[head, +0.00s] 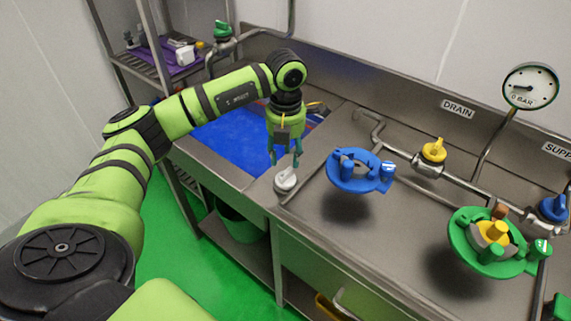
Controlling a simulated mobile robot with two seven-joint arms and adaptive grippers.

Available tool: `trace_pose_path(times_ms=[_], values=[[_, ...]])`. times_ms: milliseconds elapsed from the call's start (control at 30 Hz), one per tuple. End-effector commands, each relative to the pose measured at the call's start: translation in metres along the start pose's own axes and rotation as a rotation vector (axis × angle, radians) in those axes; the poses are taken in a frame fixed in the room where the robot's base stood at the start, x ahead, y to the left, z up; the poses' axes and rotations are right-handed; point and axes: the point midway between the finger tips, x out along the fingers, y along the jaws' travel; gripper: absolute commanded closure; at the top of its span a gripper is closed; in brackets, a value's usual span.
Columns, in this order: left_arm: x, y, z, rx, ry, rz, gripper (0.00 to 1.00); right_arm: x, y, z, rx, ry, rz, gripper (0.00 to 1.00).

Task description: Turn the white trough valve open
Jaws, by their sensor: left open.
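The white trough valve (286,179) is a small pale knob on the front steel rim of the sink, beside the blue-bottomed trough (238,140). My left gripper (285,160) points down just above the white knob, its fingers open. A small gap seems to lie between the fingertips and the knob, though I cannot tell exactly whether they touch. My right gripper does not show.
A green fitting with a yellow centre (492,238) is farther right. A pipe carries a yellow valve (434,151) and a blue valve (554,208). A pressure gauge (531,87) stands behind.

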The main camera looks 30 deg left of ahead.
Motion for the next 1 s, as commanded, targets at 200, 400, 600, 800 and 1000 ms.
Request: trace_pose_path(times_ms=[200, 400, 600, 800, 1000], values=[[-0.046, 0.000, 0.000, 0.000, -0.003, 0.000, 0.55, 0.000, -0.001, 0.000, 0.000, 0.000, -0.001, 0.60], [-0.066, 0.000, -0.001, -0.001, 0.001, 0.000, 0.55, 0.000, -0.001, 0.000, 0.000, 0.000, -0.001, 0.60], [-0.070, 0.000, -0.001, -0.001, 0.003, 0.000, 0.55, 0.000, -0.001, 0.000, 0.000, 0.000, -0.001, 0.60], [-0.070, 0.000, -0.001, -0.001, 0.002, 0.000, 0.55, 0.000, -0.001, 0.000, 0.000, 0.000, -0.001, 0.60], [-0.069, 0.000, -0.001, -0.001, 0.002, 0.000, 0.55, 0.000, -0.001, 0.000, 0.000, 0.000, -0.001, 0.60]])
